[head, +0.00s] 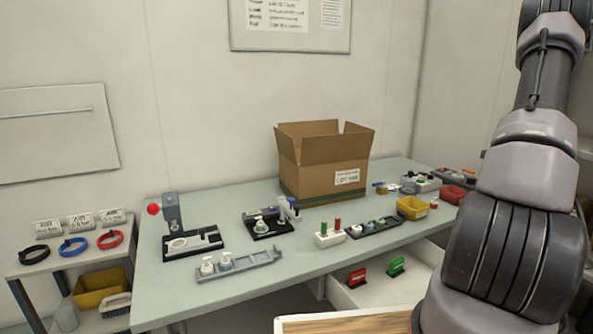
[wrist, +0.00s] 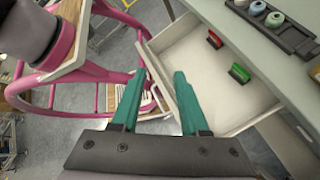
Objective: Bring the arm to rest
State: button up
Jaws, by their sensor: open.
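My gripper (wrist: 157,98) shows in the wrist view with its two green fingers apart and nothing between them. It hangs over the front edge of an open white drawer (wrist: 181,62). In the head view my arm rises along the right side, and the gripper itself is out of the picture. The drawer also shows in the head view (head: 385,294), below the table, with a red stamp-like item (head: 357,277) and a green one (head: 396,266) lying inside it.
A green-topped table (head: 300,262) carries an open cardboard box (head: 325,170), a press with a red knob (head: 173,222), a grey rack (head: 238,264) and a yellow bin (head: 412,208). A side shelf (head: 70,258) holds wristbands. A pink tubular frame (wrist: 98,85) stands left of the drawer.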

jog(key=a+r+n+t+h, duration=0.2)
jog(key=a+r+n+h, duration=0.65)
jog(key=a+r, duration=0.85)
jog(key=s+a+r+n+t, duration=0.7)
jog(key=s+a+r+n, duration=0.2)
jog(key=a+r+n, duration=0.1)
jog(key=shift+s+a+r, duration=0.3)
jog(key=shift+a+r, duration=0.2)
jog(key=shift+a, duration=0.05)
